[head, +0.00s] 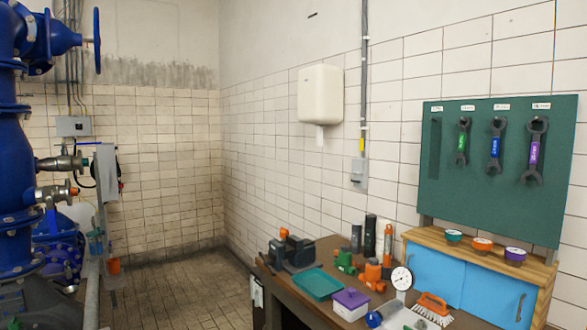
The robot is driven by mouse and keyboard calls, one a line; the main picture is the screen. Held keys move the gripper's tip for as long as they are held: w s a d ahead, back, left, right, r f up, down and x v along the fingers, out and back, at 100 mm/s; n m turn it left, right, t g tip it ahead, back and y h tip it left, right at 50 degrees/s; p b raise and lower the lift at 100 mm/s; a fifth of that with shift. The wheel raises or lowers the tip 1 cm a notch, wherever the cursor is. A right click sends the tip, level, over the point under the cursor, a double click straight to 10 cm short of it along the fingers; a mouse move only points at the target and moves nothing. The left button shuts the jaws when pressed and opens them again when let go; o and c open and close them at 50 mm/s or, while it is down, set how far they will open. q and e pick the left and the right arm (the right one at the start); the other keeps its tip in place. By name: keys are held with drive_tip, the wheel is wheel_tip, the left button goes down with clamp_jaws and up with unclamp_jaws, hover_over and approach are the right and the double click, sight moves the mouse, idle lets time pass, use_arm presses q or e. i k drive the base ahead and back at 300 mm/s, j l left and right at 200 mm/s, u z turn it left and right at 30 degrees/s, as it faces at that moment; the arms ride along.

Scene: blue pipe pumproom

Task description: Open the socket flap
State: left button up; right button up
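A small grey box (358,173) is fixed to the tiled wall at the foot of a grey conduit, above the workbench. It looks like the socket, but it is too small to make out the flap or whether it is open or shut. A larger grey box (73,126) with cables hangs on the far left wall; I cannot tell whether it has a socket. Neither of my grippers is in view.
A workbench (325,242) below the small box holds a vise (291,250), a teal tray (317,284), a purple-lidded box (351,303), a gauge (401,278) and a brush (433,310). Wrenches hang on a green board (480,200). Blue pipes (12,150) stand left. Tiled floor (180,290) between is clear.

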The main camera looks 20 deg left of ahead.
sight(357, 165)
drive_tip(key=u, duration=0.15)
drive_tip(key=i+j+z, duration=0.15)
drive_tip(key=i+j, duration=0.25)
drive_tip(key=i+j+z, duration=0.15)
drive_tip(key=i+j, duration=0.25)
drive_tip(key=j, duration=0.2)
